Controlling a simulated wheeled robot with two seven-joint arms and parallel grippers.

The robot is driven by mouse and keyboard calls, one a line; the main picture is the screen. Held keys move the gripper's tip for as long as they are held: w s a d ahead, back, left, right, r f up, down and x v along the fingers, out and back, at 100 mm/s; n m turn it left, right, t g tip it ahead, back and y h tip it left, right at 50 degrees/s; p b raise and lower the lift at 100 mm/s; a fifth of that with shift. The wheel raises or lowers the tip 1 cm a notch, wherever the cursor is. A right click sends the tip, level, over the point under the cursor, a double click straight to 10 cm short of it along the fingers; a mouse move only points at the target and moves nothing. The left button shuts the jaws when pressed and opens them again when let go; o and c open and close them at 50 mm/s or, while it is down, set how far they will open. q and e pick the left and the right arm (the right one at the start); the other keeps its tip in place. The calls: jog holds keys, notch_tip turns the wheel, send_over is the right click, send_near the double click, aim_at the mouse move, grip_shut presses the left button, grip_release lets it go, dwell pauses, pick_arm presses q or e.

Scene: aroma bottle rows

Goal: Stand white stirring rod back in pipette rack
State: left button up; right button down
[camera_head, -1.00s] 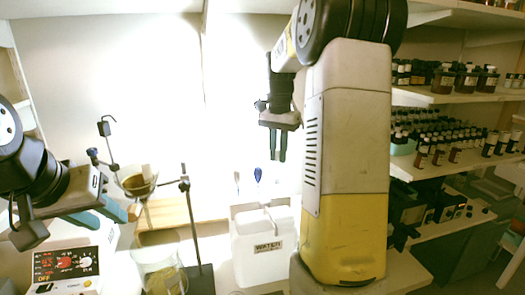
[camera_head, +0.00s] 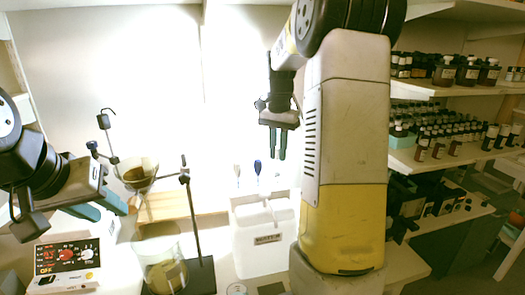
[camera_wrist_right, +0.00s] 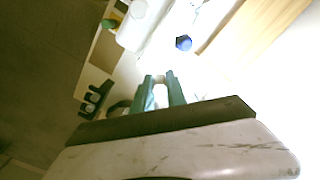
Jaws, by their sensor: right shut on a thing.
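My right gripper (camera_head: 278,152) hangs fingers down above and behind the white jug in the head view. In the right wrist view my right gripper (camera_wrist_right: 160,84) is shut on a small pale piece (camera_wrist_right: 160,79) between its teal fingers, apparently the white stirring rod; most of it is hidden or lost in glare. Two pipettes, one pale (camera_head: 237,170) and one with a blue bulb (camera_head: 258,167), stand upright behind the jug. The blue bulb also shows in the right wrist view (camera_wrist_right: 184,43). The pipette rack is not clearly visible. My left gripper (camera_head: 112,210) is open and empty at left.
A white jug (camera_head: 264,260) stands in front of the pipettes. A stand (camera_head: 192,225), a glass funnel (camera_head: 138,172), a beaker (camera_head: 158,250) and a control box (camera_head: 68,262) crowd the left. Shelves of bottles (camera_head: 440,92) fill the right.

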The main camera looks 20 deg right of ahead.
jog(key=shift+f, duration=0.95)
jog(key=c, duration=1.3)
grip_release()
jog(key=shift+o, duration=0.2)
jog(key=shift+r, duration=2.45)
jog(key=shift+r, duration=0.1)
